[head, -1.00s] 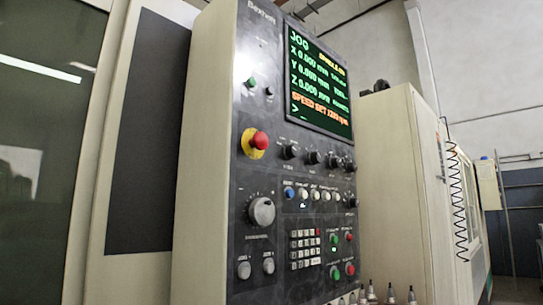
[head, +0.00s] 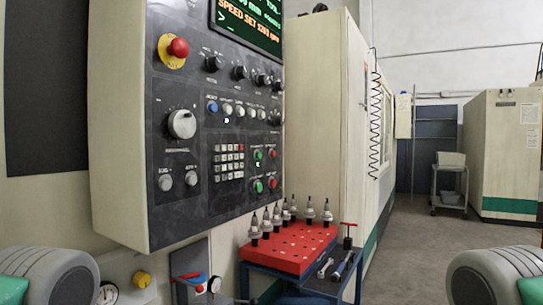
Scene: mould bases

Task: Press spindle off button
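The machine's dark control panel (head: 215,130) fills the left middle of the head view. At its lower right are two pairs of buttons. The upper pair is a green button (head: 258,155) and a red button (head: 270,154). The lower pair is a green button (head: 258,186) and a red button (head: 272,183). A small light glows below the upper green button. The labels are too small to read, so I cannot tell which one is spindle off. Only grey and green parts of my arms show at the bottom corners. Neither gripper is in view.
A red emergency stop (head: 178,47) and a large dial (head: 182,124) are on the panel. Open floor (head: 410,235) lies to the right.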

